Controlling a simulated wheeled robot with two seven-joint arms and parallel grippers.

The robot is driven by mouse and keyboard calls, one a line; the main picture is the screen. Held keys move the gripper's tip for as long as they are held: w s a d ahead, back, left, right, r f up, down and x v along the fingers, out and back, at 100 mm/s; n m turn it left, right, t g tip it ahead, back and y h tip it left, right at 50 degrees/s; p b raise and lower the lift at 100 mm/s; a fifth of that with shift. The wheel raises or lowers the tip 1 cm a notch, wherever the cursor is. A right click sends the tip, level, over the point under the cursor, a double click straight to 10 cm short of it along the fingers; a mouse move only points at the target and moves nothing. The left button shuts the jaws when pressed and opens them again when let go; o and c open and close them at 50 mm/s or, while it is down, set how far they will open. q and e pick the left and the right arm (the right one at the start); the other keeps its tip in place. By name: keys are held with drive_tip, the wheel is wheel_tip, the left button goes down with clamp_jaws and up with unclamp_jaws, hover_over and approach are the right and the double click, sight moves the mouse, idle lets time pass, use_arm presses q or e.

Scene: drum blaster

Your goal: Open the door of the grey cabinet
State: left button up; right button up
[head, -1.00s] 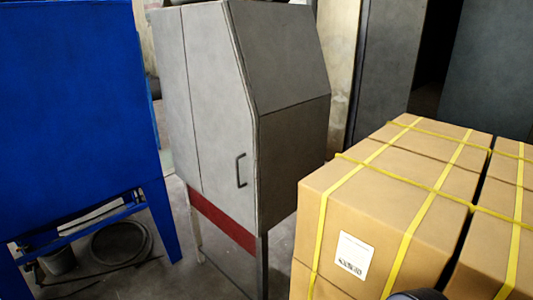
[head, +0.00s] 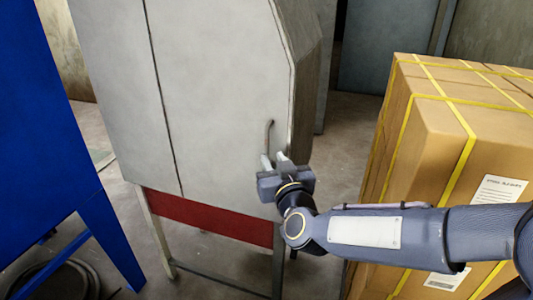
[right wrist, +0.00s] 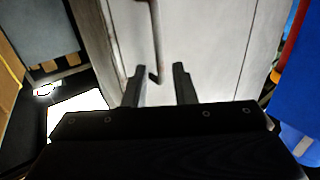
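The grey cabinet (head: 105,60) stands on legs with a red band below its front. Its door (head: 220,90) looks shut, with a dark vertical seam on its left. A bar handle (head: 268,134) is near the door's right edge. My right gripper (head: 273,160) is at the handle's lower end. In the right wrist view, my right gripper (right wrist: 159,72) is open, and the handle (right wrist: 157,40) reaches down between its two fingers with gaps on both sides. My left gripper is not in view.
Strapped cardboard boxes (head: 420,140) stand on the right, behind and beside my right arm. A blue machine (head: 45,120) stands close on the left. Bare floor (head: 340,140) shows between cabinet and boxes.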

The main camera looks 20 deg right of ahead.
sight(267, 147)
drive_tip(key=w, duration=0.7)
drive_tip(key=shift+w, duration=0.1)
drive_tip(key=shift+c, duration=0.3)
clamp_jaws()
